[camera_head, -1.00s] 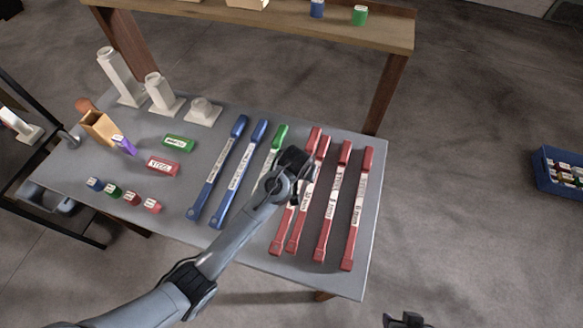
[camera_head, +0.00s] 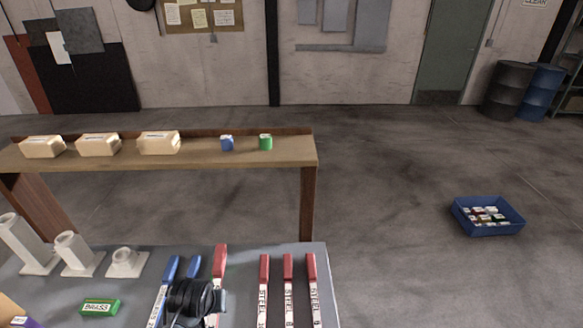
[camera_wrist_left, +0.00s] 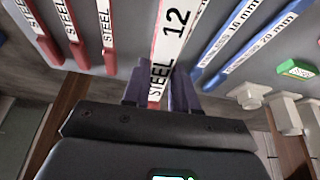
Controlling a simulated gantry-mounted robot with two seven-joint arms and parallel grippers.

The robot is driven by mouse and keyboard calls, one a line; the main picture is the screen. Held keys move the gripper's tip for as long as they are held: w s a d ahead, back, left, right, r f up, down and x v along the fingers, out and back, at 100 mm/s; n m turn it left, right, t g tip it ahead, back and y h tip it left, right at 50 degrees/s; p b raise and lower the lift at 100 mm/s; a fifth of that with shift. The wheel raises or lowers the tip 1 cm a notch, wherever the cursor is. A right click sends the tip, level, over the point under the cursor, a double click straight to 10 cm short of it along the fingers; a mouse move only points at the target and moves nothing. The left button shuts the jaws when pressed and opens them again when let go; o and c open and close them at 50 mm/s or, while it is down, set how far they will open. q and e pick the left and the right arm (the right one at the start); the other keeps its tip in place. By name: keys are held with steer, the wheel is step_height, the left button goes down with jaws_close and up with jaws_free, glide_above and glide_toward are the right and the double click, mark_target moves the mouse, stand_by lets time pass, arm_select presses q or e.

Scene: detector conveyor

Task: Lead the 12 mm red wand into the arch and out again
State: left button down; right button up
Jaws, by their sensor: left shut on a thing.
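My left gripper (camera_head: 208,300) is shut on the red wand labelled STEEL 12 (camera_head: 220,258). The wand's red end points away from me and looks larger and higher than the other wands, so it appears lifted off the grey table. In the left wrist view, the white label of the red wand (camera_wrist_left: 172,40) runs up between the two fingers of the left gripper (camera_wrist_left: 160,92). The black wrist hides part of the wand in the head view. I cannot make out a detector arch for certain. My right gripper is not in view.
Three other red wands (camera_head: 288,280) lie right of the held wand; blue wands (camera_head: 163,285) lie left. White tube stands (camera_head: 78,255) and a green BRASS block (camera_head: 100,306) are on the table. Behind is a wooden shelf (camera_head: 240,165) with boxes; a blue bin (camera_head: 487,216) sits on the floor.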

arm_select(q)
steer(key=shift+s+a+r+m, duration=0.2)
steer(key=shift+a+r+m, duration=0.15)
steer(key=shift+r, duration=0.25)
steer(key=shift+s+r+m, duration=0.1)
steer(key=shift+r+m, duration=0.05)
steer(key=shift+m, duration=0.1)
steer(key=s+p+v, duration=0.1)
steer(key=p+v, duration=1.7)
steer(key=p, duration=0.2)
steer(key=shift+s+a+f, duration=0.25)
steer(key=shift+s, duration=0.2)
